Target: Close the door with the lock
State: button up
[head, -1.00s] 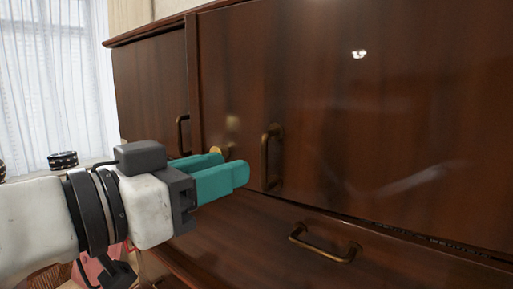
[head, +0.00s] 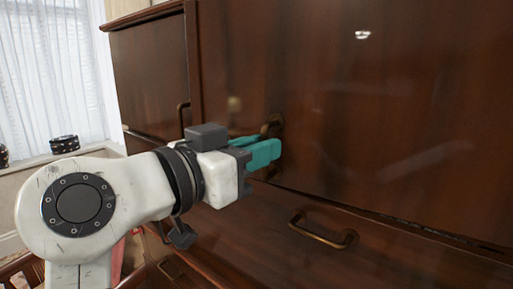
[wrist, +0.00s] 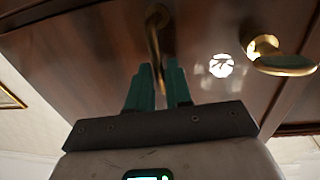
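The door is a dark glossy wooden cabinet door (head: 400,120) filling the right of the head view. Its curved brass handle (head: 275,125) is at its left edge, partly hidden behind my gripper (head: 265,150). My gripper's teal fingers are apart. In the wrist view the handle (wrist: 153,35) runs down between the fingertips (wrist: 160,68); I cannot tell whether they touch it. The lock is hidden by my gripper in the head view.
A drawer with a brass handle (head: 322,230) is below the door. Another cabinet door (head: 150,75) with a handle (head: 183,117) is to the left. A curtained window (head: 50,75) and a dark patterned round box (head: 64,144) are at far left.

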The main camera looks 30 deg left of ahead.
grip_shut()
dwell(1.0)
